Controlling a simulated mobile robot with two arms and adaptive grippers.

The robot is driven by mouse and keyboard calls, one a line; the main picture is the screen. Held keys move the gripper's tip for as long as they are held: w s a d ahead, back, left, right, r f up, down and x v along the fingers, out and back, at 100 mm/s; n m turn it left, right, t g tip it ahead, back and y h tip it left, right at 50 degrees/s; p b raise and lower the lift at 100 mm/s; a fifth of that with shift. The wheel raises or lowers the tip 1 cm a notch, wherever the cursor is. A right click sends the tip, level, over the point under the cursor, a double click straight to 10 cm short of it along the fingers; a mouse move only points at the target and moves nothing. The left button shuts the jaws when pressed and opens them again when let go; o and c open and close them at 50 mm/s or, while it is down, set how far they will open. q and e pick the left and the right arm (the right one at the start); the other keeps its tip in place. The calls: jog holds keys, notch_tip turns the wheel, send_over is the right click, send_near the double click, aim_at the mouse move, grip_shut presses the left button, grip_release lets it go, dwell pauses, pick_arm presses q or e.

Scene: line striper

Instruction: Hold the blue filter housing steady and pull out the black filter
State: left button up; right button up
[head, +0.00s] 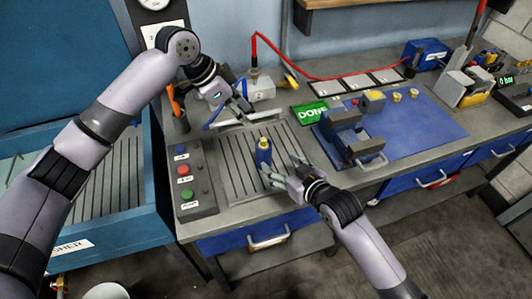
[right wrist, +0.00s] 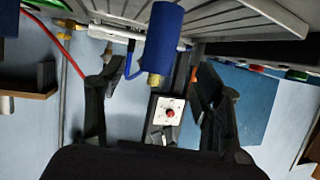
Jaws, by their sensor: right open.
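A blue cylinder with a brass-coloured top (head: 263,152), which looks like the filter housing, stands upright on the slatted grey tray (head: 230,150). It also shows in the right wrist view (right wrist: 163,40), with its brass end towards the fingers. My right gripper (head: 282,166) is open beside the cylinder, its left finger close to the cylinder's lower part. I cannot tell whether they touch. My left gripper (head: 242,106) is behind the cylinder, above the tray's back edge and apart from the cylinder. Its finger gap is too small to judge. I cannot make out a black filter.
A button box (head: 195,178) lies left of the tray. A green DONE sign (head: 310,113) and a blue mat (head: 425,130) with a clamp-like fixture (head: 350,135) are to the right. A red hose (head: 310,68) runs along the back. A blue washer cabinet (head: 60,150) stands left.

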aim_at(268, 156)
jog(key=x, duration=1)
jog(key=shift+s, duration=0.1)
jog(key=shift+c, duration=0.5)
grip_shut()
pick_arm(q)
jog(key=shift+o, duration=0.4)
jog(key=shift+s+d+f+n+y, duration=0.25)
jog(key=shift+d+n+y, duration=0.15)
jog(key=shift+n, duration=0.1)
jog(key=shift+w+d+f+n+t+y, duration=0.4)
jog(key=shift+d+f+n, duration=0.3)
jog(key=shift+f+n, duration=0.7)
jog(key=shift+w+d+f+n+t+y, duration=0.15)
jog(key=shift+d+f+n+y, duration=0.5)
jog(key=shift+f, duration=1.3)
jog(key=shift+w+d+f+n+t+y, duration=0.3)
jog(key=shift+d+f+n, duration=0.5)
jog(key=shift+f+n, duration=0.75)
